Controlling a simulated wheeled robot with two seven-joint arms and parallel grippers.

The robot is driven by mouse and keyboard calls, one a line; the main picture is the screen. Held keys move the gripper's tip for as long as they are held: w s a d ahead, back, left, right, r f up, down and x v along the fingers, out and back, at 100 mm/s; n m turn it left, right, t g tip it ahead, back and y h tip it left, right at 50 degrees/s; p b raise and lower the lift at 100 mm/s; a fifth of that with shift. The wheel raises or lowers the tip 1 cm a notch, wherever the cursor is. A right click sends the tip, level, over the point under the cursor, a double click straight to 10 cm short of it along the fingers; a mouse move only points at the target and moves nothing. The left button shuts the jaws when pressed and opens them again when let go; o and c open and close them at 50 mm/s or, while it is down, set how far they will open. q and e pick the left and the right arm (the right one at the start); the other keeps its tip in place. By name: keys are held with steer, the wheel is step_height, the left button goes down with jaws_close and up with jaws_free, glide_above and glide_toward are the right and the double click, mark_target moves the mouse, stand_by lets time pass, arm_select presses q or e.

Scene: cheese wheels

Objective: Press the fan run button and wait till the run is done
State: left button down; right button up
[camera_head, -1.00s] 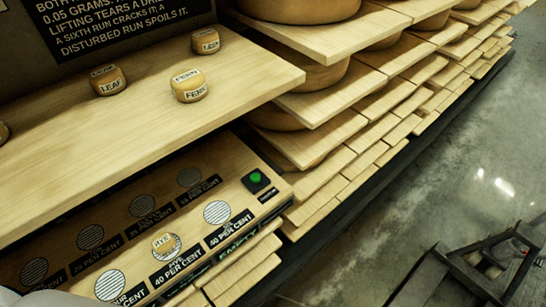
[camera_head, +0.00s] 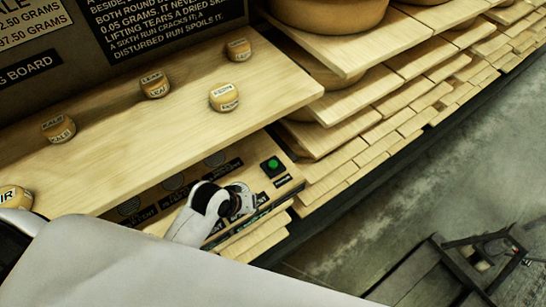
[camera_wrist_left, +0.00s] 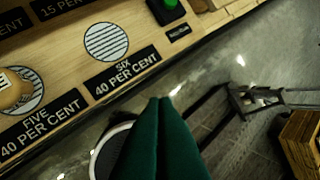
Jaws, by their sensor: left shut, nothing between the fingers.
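The green fan run button (camera_head: 273,163) sits in a black housing at the right end of the lower board. In the left wrist view the green button (camera_wrist_left: 171,3) is cut by the top edge. My left gripper (camera_head: 240,203) is in front of the board, left of and nearer than the button, apart from it. In the left wrist view its green fingers (camera_wrist_left: 160,103) are shut with nothing between them, in front of the empty round vent marked six (camera_wrist_left: 106,42). A small cheese (camera_wrist_left: 12,92) on spot five shows at the left edge. My right gripper is not in view.
Several small labelled cheeses, such as one (camera_head: 225,97), stand on the upper shelf (camera_head: 180,125). Racks with large cheese wheels (camera_head: 330,15) stand to the right. A dark stand (camera_head: 470,262) is on the floor, which has open room.

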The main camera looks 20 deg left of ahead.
arm_select(q)
steer(key=w+d+n+t+h, duration=0.1)
steer(key=w+n+h, duration=0.1)
steer(key=w+n, duration=0.7)
steer(key=n+t, duration=0.2)
steer(key=n, duration=0.6)
glide_above(270, 166)
steer(key=shift+f+h, duration=0.3)
steer(key=shift+f, duration=0.2)
steer(key=shift+f, duration=0.1)
step_height(270, 166, down, 7)
steer(key=b, duration=0.8)
steer(key=shift+f+b, duration=0.4)
steer(key=shift+f, duration=0.4)
